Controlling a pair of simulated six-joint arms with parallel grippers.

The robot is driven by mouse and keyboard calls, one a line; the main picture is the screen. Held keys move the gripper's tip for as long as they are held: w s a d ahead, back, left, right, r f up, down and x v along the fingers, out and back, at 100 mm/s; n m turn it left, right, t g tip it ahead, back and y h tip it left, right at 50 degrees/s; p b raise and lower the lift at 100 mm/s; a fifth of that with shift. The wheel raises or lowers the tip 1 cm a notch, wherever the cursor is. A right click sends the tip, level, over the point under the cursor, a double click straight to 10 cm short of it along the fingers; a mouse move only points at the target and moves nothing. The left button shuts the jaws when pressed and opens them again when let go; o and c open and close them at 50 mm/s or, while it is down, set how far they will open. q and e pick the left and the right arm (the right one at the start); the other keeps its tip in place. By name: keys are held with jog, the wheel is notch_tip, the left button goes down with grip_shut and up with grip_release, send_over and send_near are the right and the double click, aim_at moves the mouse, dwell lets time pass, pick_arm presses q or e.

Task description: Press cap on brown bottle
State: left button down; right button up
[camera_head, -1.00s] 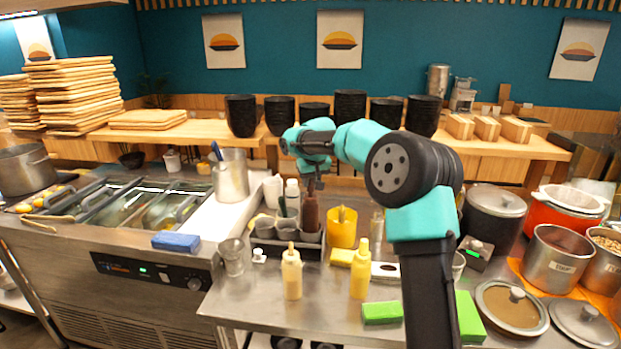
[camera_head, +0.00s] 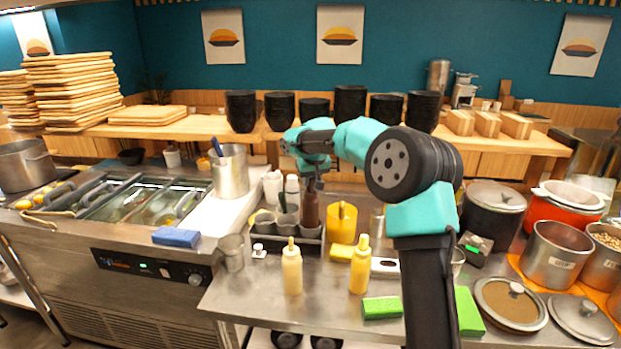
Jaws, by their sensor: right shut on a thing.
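The brown bottle (camera_head: 309,211) stands upright in the dark caddy at the middle of the steel counter. My right gripper (camera_head: 313,184) is directly above it, pointing down, its fingers at the bottle's top. It is shut on what looks like the bottle's cap; the cap is too small and covered to make out, and I cannot tell whether it is seated on the neck. My left gripper is not in view.
A yellow container (camera_head: 342,224) stands just right of the brown bottle. Two yellow squeeze bottles (camera_head: 292,268) (camera_head: 359,267) stand in front. A steel pot (camera_head: 230,174) is to the left.

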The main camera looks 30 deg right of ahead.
jog(key=shift+f, duration=0.2)
dwell(0.3)
jog(key=o, duration=1.2)
jog(key=shift+r, duration=0.15)
jog(key=shift+r, duration=3.15)
jog(key=shift+c, duration=0.2)
grip_shut()
